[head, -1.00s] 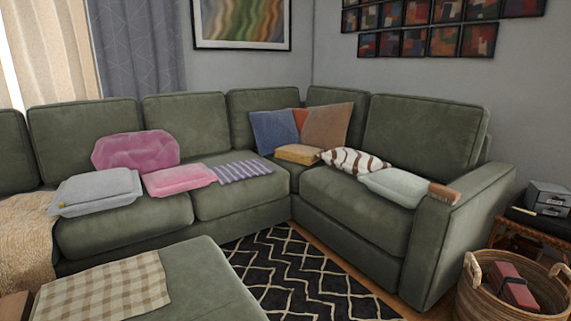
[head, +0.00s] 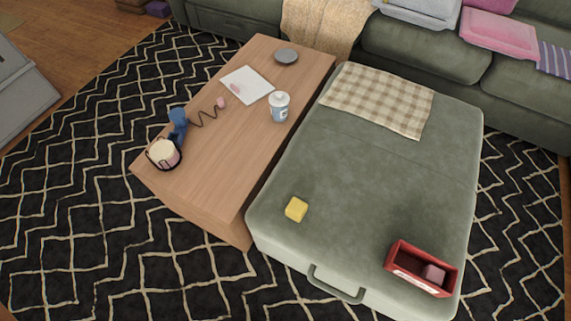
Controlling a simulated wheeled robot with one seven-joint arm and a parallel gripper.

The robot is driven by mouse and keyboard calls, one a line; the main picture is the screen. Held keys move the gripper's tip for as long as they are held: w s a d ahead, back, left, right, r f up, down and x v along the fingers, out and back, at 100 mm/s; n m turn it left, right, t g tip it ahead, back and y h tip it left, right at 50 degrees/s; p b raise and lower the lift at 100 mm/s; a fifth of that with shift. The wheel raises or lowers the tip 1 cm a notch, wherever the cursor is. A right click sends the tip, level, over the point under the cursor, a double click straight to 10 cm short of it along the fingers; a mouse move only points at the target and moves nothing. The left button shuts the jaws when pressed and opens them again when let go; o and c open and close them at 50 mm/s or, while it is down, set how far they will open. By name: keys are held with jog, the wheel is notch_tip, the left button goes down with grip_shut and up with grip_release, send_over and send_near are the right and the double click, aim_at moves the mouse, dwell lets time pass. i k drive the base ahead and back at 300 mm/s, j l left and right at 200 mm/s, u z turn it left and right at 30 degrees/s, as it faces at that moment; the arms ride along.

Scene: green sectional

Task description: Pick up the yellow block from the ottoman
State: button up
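The yellow block (head: 296,209) is a small cube lying on the green ottoman (head: 375,185), near its front left corner. Nothing covers it. My gripper does not show in the head view.
A red box (head: 420,268) with a pinkish block inside stands at the ottoman's front right. A checkered cloth (head: 378,99) lies at its back. The wooden table (head: 225,140) to the left bears a jar (head: 279,106), a blue object (head: 178,122) and a candle-like item (head: 163,154).

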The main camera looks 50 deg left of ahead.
aim_at(296, 209)
jog(key=u, duration=1.2)
